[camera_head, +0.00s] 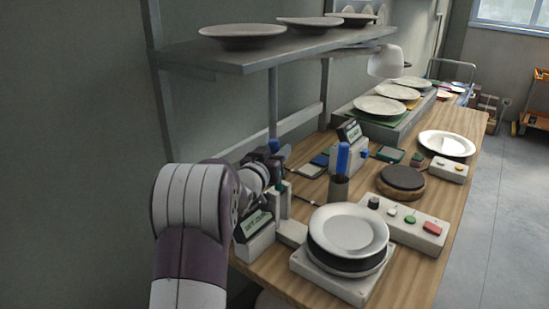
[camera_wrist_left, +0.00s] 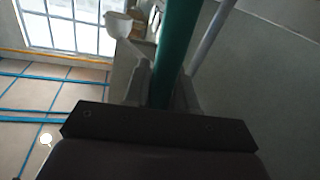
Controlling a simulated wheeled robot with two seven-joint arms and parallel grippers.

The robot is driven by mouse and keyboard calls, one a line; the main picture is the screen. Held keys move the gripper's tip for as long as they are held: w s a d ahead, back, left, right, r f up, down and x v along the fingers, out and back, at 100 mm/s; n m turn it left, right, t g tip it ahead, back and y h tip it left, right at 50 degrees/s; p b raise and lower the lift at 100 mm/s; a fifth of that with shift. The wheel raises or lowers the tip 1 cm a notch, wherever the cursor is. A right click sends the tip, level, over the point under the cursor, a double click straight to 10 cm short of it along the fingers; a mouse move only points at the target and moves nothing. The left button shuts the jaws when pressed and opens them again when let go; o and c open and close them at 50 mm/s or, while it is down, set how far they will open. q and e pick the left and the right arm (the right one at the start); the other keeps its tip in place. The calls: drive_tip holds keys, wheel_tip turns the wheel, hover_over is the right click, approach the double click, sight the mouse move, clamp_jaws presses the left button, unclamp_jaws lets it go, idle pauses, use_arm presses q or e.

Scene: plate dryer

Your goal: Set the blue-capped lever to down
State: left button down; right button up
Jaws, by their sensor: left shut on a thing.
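The blue-capped lever shows its blue cap (camera_head: 274,145) at the end of my left arm, just above the gripper. Its teal shaft (camera_wrist_left: 176,50) runs between the fingers in the left wrist view. My left gripper (camera_head: 276,160) is shut on this lever; it also shows in the left wrist view (camera_wrist_left: 160,95). The lever stands about upright, with the cap high. My arm and gripper hide part of the shaft. My right gripper is in neither view.
A white plate stack (camera_head: 349,232) sits on a scale just right of the lever. A shelf (camera_head: 250,58) with plates hangs above.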

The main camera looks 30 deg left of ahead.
use_arm(q)
drive_tip(key=shift+s+d+f+m+t+h+b, duration=0.15)
drive_tip(key=shift+d+m+t+b, duration=0.15)
drive_tip(key=shift+d+m+b, duration=1.3)
drive_tip(key=shift+s+d+m+t+h+b, duration=0.25)
drive_tip(key=shift+d+m+b, duration=0.55)
drive_tip(key=shift+b, duration=1.45)
drive_tip(key=shift+w+d, duration=0.2)
drive_tip(key=c, duration=1)
unclamp_jaws()
drive_tip(key=shift+d, duration=0.15)
drive_tip(key=shift+o, duration=0.2)
drive_tip(key=s+d+f, duration=0.1)
drive_tip(key=s, duration=1.1)
drive_tip(key=shift+s+d, duration=0.2)
drive_tip(key=shift+s, duration=0.1)
